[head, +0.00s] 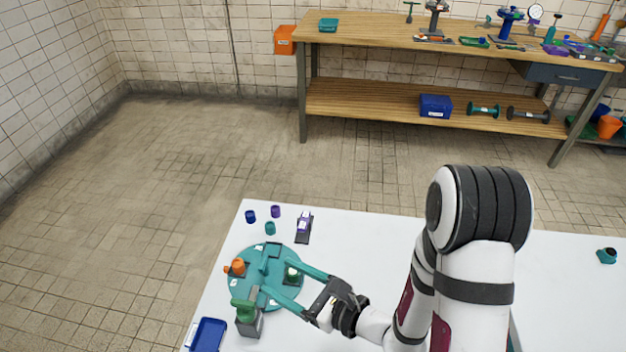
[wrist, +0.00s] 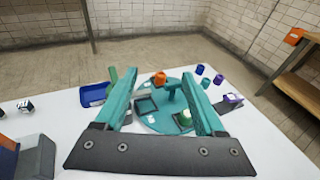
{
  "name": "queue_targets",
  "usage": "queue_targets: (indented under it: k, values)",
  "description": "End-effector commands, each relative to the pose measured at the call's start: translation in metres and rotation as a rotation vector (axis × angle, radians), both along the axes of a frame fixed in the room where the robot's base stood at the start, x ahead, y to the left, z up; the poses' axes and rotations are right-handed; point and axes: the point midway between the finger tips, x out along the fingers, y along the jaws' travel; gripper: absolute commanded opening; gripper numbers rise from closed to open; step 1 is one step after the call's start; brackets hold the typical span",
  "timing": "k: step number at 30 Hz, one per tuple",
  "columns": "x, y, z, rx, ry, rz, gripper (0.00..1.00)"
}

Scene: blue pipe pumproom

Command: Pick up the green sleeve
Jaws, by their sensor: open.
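A small green sleeve (head: 292,277) with a pale top sits in a dark square holder on the round teal turntable (head: 248,254). In the wrist view the green sleeve (wrist: 184,118) shows beside the inner side of the right finger, partly hidden by it. My gripper (head: 277,276) is open and reaches over the turntable. Its two long teal fingers (wrist: 159,75) are wide apart, with nothing held between them. I cannot tell the exact height of the fingertips above the turntable.
An orange piece (head: 238,267) sits on the turntable's left side. A green-topped grey fixture (head: 248,320) and blue tray (head: 208,335) stand in front. Blue (head: 250,216), purple (head: 275,211) and teal (head: 270,228) cylinders and a purple-and-white item (head: 304,224) stand behind.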

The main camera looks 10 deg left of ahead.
Motion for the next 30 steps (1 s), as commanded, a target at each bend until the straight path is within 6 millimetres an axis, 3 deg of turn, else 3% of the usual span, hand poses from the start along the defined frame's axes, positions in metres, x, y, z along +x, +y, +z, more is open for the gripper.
queue_targets:
  k: [1,3,6,18,26,30]
  values:
    - [0.010,-0.013,-0.031,-0.026,0.057,-0.110,0.71]
    - [0.020,-0.032,-0.063,-0.074,0.100,-0.237,0.71]
    - [0.025,-0.046,-0.086,-0.116,0.127,-0.322,0.71]
    - [0.070,-0.004,-0.114,-0.123,0.126,-0.332,0.71]
    - [0.075,0.000,-0.116,-0.121,0.128,-0.333,0.71]
    - [0.075,0.000,-0.116,-0.121,0.128,-0.333,0.48]
